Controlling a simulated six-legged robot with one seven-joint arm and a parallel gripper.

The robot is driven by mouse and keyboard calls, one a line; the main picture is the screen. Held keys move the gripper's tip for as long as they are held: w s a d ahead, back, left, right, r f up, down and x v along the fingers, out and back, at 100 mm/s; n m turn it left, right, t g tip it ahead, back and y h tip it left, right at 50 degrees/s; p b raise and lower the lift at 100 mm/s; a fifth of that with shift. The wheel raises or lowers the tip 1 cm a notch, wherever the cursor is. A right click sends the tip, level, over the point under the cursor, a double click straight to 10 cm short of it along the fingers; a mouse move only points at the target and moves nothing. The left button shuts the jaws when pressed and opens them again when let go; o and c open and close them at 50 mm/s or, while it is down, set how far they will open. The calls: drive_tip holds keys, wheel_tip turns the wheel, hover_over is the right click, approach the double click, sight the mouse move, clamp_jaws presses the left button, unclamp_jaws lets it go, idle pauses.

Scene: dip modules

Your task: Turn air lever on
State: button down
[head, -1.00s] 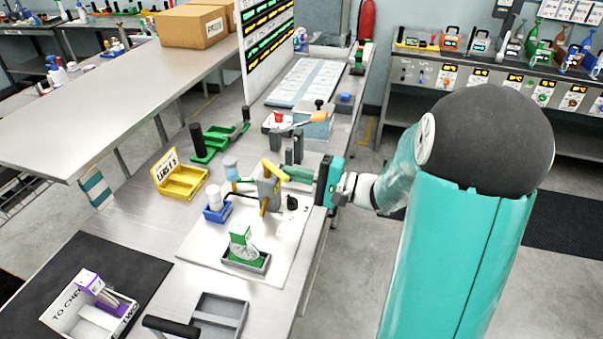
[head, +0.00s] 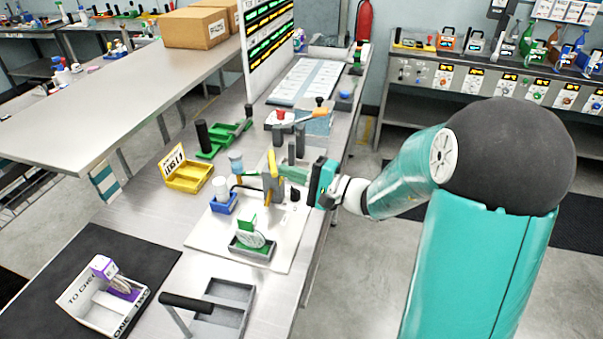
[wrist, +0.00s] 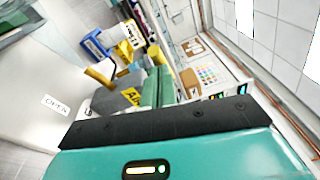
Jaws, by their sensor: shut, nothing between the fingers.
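The air lever is on a grey fixture with yellow parts (head: 273,180) that stands on a white board on the bench. In the wrist view a yellow label reading "AI…" (wrist: 131,96) shows on this fixture, with a yellow bar (wrist: 100,76) sticking out to the left. My gripper (head: 284,172) has green fingers, shut and empty, pointing left at the fixture's right side. In the wrist view the fingers (wrist: 158,82) lie right beside the labelled part; I cannot tell if they touch it. A sign reading "OPEN" (wrist: 56,105) is on the white surface at left.
A blue holder (head: 223,203) with a white bottle stands left of the fixture, and a grey tray with a green item (head: 252,247) in front. A black knob (head: 295,195) is below my fingers. Grey posts (head: 296,145) stand behind. A yellow bin (head: 187,178) is farther left.

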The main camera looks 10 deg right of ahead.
sight(274, 174)
drive_tip(key=shift+s+a+r, duration=0.1)
drive_tip(key=shift+s+a, duration=0.1)
drive_tip(key=shift+a, duration=0.8)
drive_tip(key=shift+s+a, duration=0.2)
drive_tip(key=shift+a, duration=0.75)
drive_tip(key=v, duration=1.4)
drive_tip(key=shift+d, duration=0.65)
drive_tip(key=shift+w, duration=0.1)
